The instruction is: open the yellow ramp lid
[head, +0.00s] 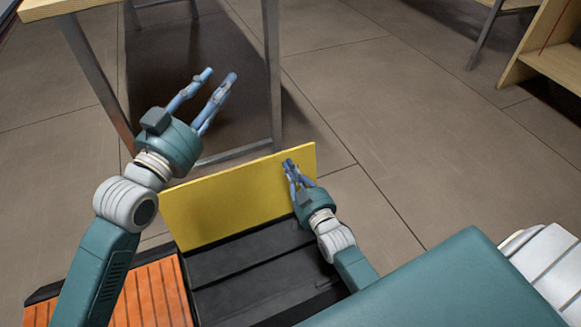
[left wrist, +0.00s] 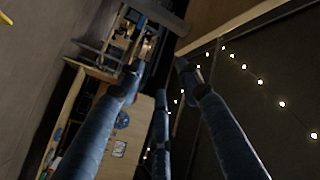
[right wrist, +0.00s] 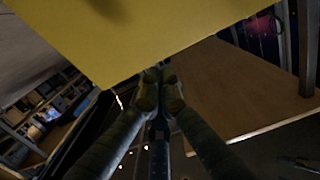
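The yellow ramp lid (head: 225,203) stands raised and nearly upright at the far side of a black ridged bed (head: 250,262) in the head view. My right gripper (head: 290,166) is in front of the lid's face near its upper right corner. Its fingers are drawn together. In the right wrist view the fingertips (right wrist: 158,88) meet close to the edge of the yellow lid (right wrist: 150,35); I cannot tell whether they touch it. My left gripper (head: 218,76) is open and empty, raised above and left of the lid. The left wrist view shows its spread fingers (left wrist: 160,82).
A wooden-topped table with metal legs (head: 273,75) stands just beyond the lid. Orange slats (head: 150,297) lie left of the black bed. Open floor (head: 430,130) lies to the right, with a wooden shelf (head: 545,50) at the far right.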

